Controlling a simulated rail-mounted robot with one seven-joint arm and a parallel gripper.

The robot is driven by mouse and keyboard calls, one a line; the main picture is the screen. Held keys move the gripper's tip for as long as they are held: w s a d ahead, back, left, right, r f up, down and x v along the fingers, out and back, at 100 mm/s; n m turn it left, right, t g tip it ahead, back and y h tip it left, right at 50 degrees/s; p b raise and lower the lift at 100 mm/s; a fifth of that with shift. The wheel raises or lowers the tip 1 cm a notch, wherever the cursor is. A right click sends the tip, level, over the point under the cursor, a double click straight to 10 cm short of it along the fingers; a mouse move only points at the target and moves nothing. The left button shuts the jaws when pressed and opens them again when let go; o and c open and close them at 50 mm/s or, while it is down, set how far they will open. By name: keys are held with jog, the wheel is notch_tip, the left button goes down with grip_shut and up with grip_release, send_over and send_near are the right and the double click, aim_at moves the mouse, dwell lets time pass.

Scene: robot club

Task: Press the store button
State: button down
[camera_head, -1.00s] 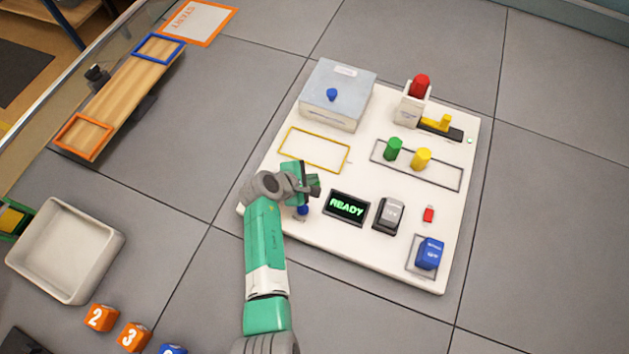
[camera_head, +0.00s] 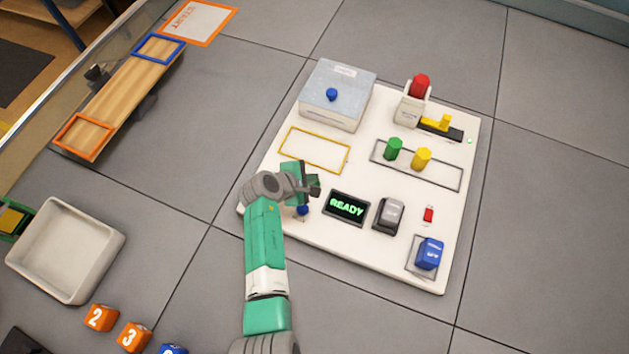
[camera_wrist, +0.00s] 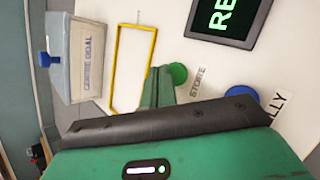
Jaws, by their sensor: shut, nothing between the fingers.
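The store button is a round green cap (camera_wrist: 178,75) beside a "STORE" label (camera_wrist: 193,83) in the wrist view. In the head view it is hidden behind my gripper (camera_head: 303,180). My gripper is shut and empty over the left part of the white board (camera_head: 365,168). In the wrist view its green fingertips (camera_wrist: 158,85) show right beside the green cap and overlap its edge. I cannot tell whether they touch it. A blue button (camera_wrist: 240,95) sits close by, next to a partly hidden label ending in "LLY"; it also shows in the head view (camera_head: 302,210).
A display (camera_head: 346,207) reads "READY", with a grey switch (camera_head: 388,215) to its right. A yellow outline (camera_head: 347,160) and a grey box with a blue knob (camera_head: 340,112) lie beyond my gripper. Green (camera_head: 393,148) and yellow (camera_head: 421,158) pegs stand farther right.

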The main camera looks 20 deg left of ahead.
jog(key=shift+f, duration=0.1)
jog(key=shift+f+b, duration=0.3)
jog(key=shift+f, duration=0.05)
jog(key=shift+f+b, duration=0.3)
jog(key=shift+f, duration=0.15)
dwell(0.8)
jog(key=shift+r+p, duration=0.9)
notch_tip(320, 180, up, 5)
jog(key=p, duration=0.5)
jog(key=shift+r, duration=0.1)
